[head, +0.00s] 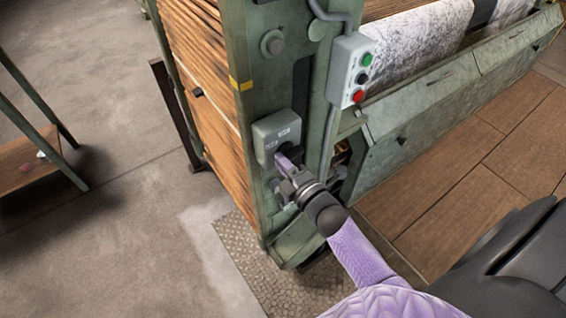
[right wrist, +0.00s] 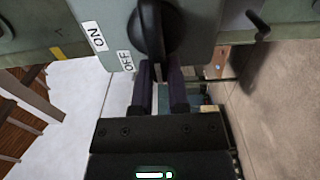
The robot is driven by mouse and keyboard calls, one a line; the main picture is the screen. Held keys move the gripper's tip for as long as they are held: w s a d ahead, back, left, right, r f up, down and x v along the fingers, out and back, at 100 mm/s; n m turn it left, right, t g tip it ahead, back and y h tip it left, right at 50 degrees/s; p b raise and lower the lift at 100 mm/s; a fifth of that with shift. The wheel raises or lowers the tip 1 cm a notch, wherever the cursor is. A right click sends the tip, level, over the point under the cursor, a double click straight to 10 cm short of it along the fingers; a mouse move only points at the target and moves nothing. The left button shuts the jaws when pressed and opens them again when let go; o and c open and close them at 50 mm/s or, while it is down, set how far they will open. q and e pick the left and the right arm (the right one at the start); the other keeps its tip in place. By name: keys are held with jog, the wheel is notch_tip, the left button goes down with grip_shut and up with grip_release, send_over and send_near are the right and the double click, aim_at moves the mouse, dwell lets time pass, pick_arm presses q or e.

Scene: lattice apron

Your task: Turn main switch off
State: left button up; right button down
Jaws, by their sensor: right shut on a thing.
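The main switch is a grey box (head: 270,137) on the front of the green machine frame. Its black rotary knob (right wrist: 152,28) shows at the top of the right wrist view. An ON label (right wrist: 96,36) and an OFF label (right wrist: 126,61) sit left of the knob. My right gripper (head: 284,163) reaches the box from below right in the head view. Its two dark fingers (right wrist: 161,75) are shut on the knob's lower end. In the head view the gripper hides most of the knob. Which label the knob points to is unclear. My left gripper is out of view.
A grey button box (head: 345,70) with green, black and red buttons is on the frame, up and right of the switch. A green machine panel (head: 430,105) extends right. A table (head: 30,155) stands at left, with open concrete floor (head: 110,95) between.

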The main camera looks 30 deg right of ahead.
jog(key=c, duration=0.6)
grip_release()
jog(key=s, duration=0.3)
jog(key=s+p, duration=0.1)
jog(key=s, duration=0.6)
jog(key=shift+d+p, duration=0.3)
jog(key=shift+d, duration=0.1)
